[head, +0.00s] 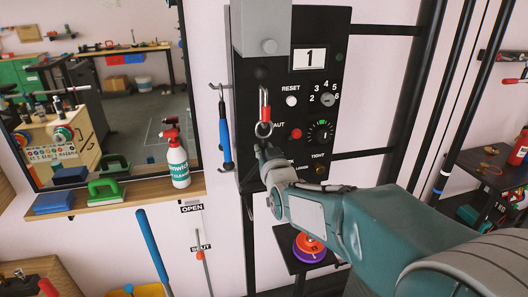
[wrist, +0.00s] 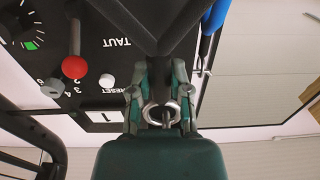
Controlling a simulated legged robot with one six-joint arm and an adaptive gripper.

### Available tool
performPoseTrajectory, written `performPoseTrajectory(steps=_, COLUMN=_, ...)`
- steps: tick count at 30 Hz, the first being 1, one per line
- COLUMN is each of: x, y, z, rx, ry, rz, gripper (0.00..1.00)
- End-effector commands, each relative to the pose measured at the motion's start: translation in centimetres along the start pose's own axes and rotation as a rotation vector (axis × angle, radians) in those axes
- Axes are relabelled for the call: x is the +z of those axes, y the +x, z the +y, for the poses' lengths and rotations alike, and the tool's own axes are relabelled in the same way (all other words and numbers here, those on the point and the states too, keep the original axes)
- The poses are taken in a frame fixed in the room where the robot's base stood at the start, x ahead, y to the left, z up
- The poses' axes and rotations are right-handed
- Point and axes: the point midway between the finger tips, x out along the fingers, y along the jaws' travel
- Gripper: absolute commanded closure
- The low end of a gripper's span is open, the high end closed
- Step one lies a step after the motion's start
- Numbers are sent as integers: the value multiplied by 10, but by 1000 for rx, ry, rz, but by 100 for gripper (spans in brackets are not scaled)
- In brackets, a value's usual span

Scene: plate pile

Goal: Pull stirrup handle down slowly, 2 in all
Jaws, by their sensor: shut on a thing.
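The stirrup handle (wrist: 158,40) is black and its two legs spread apart at the top of the wrist view. A metal ring (wrist: 160,113) sits at its narrow end, between my fingers. In the head view the ring (head: 263,130) hangs from a red clip (head: 264,103) in front of the black panel (head: 260,165). My gripper (head: 263,151) is just below the ring, and in the wrist view its fingers (wrist: 161,100) are shut on the narrow end of the stirrup handle. In the head view the gripper hides most of the handle. The panel's counter (head: 310,57) reads 1.
A blue-handled tool (head: 225,138) hangs on a hook left of the panel. A spray bottle (head: 177,160) and a green-handled tool (head: 104,190) stand on a shelf. Black frame bars (head: 375,30) run to the right. A small stand with coloured discs (head: 309,248) is below the panel.

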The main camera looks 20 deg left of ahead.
Motion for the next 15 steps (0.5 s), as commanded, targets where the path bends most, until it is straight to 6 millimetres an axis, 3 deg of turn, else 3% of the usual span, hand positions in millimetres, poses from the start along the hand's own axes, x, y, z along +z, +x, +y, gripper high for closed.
performPoseTrajectory(steps=15, x=-3, y=0, z=0, rx=-1, ry=-1, rz=-10, gripper=100)
